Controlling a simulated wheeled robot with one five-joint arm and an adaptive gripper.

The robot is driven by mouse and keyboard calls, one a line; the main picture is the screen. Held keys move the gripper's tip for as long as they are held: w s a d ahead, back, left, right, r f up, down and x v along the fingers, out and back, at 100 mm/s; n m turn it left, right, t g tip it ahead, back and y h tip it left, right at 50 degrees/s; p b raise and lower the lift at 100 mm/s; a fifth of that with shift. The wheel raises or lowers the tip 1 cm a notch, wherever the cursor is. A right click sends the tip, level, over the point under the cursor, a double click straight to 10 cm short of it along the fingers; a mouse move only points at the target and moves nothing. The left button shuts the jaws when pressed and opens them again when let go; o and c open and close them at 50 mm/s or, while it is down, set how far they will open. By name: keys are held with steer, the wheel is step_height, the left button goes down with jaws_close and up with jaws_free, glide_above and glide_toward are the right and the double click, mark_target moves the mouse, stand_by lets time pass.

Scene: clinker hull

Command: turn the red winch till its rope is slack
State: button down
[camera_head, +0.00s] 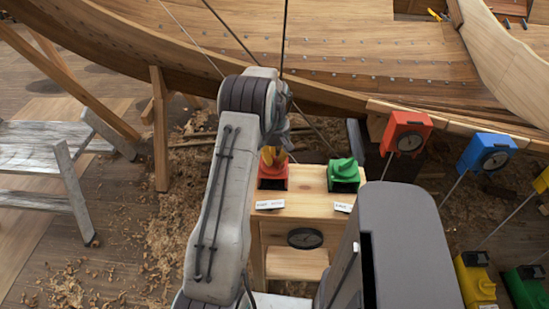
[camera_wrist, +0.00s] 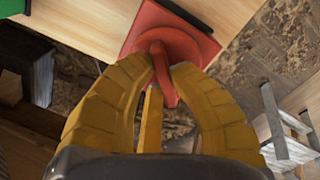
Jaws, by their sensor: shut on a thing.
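The red winch (camera_head: 272,183) sits on the left of a wooden stand's top, partly hidden behind my arm and gripper. In the wrist view its red base (camera_wrist: 176,36) is at the top, and a curved red handle (camera_wrist: 164,78) comes down between my yellow fingers. My gripper (camera_wrist: 167,72) is shut on this handle. In the head view my gripper (camera_head: 273,158) is right above the red base. Thin ropes (camera_head: 285,38) run over the hull near my arm. I cannot tell which one belongs to the red winch, or whether it is taut.
A green winch (camera_head: 343,175) stands close to the right on the same wooden stand (camera_head: 303,208). A black dial (camera_head: 305,238) is on the stand's front. A grey trestle (camera_head: 45,140) is at left.

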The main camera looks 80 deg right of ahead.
steer(key=c, duration=1.1)
jaws_free()
step_height(320, 180, up, 12)
stand_by(0.6)
